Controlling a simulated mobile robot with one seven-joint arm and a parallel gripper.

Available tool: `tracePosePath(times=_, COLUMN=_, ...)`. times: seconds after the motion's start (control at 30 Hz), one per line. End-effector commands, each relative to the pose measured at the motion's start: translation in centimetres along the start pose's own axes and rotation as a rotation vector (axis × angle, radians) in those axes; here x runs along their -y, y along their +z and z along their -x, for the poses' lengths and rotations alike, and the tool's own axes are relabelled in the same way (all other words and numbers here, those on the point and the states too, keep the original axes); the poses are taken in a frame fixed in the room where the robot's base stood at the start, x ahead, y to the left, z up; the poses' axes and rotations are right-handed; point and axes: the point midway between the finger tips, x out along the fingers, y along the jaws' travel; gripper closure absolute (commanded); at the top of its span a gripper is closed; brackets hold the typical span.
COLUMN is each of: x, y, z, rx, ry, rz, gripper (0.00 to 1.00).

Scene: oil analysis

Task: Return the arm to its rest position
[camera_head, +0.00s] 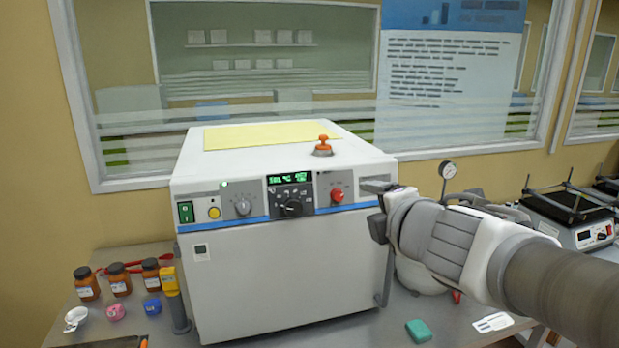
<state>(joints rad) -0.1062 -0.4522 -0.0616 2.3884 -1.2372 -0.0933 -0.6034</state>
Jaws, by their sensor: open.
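My arm reaches in from the right edge, and my gripper (376,208) points left beside the right front of a white boxy machine (285,278). The gripper is open, and I see nothing between its fingers. One finger is near the machine's upper right front corner; whether it touches cannot be told from this one view. The machine's front carries a lit green display (290,178), several knobs and a red button (336,195). Its front panel looks closed. My forearm hides part of the bench to the right.
Several brown jars (118,279) and a yellow handheld device (171,290) stand left of the machine. An orange-handled part (323,146) and a yellow sheet (262,135) are on its top. A pressure gauge (447,170) and a shaker (568,213) stand right. A green block (418,331) lies in front.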

Motion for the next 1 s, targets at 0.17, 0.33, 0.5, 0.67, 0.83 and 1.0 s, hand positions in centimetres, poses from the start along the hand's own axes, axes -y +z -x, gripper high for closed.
tracePosePath(times=0.17, x=3.3, y=4.4, z=3.1, rx=0.233, ry=-0.086, rz=-0.48, gripper=0.23)
tracePosePath(times=0.33, x=8.3, y=5.3, z=6.7, rx=0.413, ry=-0.204, rz=-0.944, gripper=0.23)
tracePosePath(times=0.5, x=13.2, y=2.8, z=10.4, rx=0.547, ry=-0.357, rz=-1.372, gripper=0.23)
tracePosePath(times=0.67, x=15.8, y=-0.6, z=12.9, rx=0.62, ry=-0.496, rz=-1.648, gripper=0.23)
tracePosePath(times=0.83, x=16.7, y=-2.7, z=14.2, rx=0.649, ry=-0.576, rz=-1.775, gripper=0.23)
tracePosePath(times=1.0, x=16.8, y=-2.9, z=14.3, rx=0.653, ry=-0.586, rz=-1.79, gripper=0.23)
